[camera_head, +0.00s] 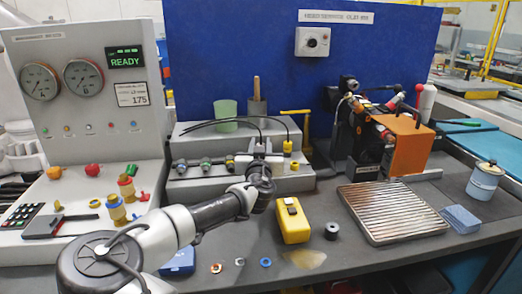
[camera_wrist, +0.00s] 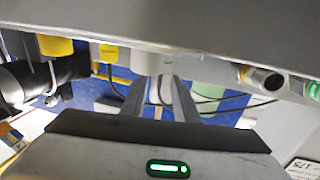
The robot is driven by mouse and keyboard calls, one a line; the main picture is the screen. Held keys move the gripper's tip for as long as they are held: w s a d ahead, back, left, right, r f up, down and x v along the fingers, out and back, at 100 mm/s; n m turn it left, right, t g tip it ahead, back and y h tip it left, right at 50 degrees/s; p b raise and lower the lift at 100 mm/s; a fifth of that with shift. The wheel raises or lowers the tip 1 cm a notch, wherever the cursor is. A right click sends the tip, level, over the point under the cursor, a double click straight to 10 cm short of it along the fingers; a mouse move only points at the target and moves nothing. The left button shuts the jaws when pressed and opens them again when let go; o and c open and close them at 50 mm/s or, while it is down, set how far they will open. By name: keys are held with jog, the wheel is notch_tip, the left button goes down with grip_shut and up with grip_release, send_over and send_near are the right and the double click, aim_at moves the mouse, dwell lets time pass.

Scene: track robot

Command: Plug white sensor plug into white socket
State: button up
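My gripper (camera_head: 259,160) is at the grey connector box (camera_head: 220,188) in the head view, right of a row of connectors. In the wrist view its two fingers (camera_wrist: 161,82) come close together around a white cylindrical piece, which I take to be the white sensor plug (camera_wrist: 152,62). A dark cable runs down between the fingers. The plug's far end meets the grey box's edge. The white socket is hidden behind plug and fingers, and I cannot tell how deep the plug sits. In the head view my gripper covers the plug.
A yellow connector (camera_head: 288,147) with a black cable stands right of my gripper; yellow connectors (camera_wrist: 57,46) also show in the wrist view. A metal connector (camera_wrist: 265,78) is at the right there. A yellow meter (camera_head: 293,222) and a ribbed metal plate (camera_head: 392,212) lie on the bench.

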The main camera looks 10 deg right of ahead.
grip_shut()
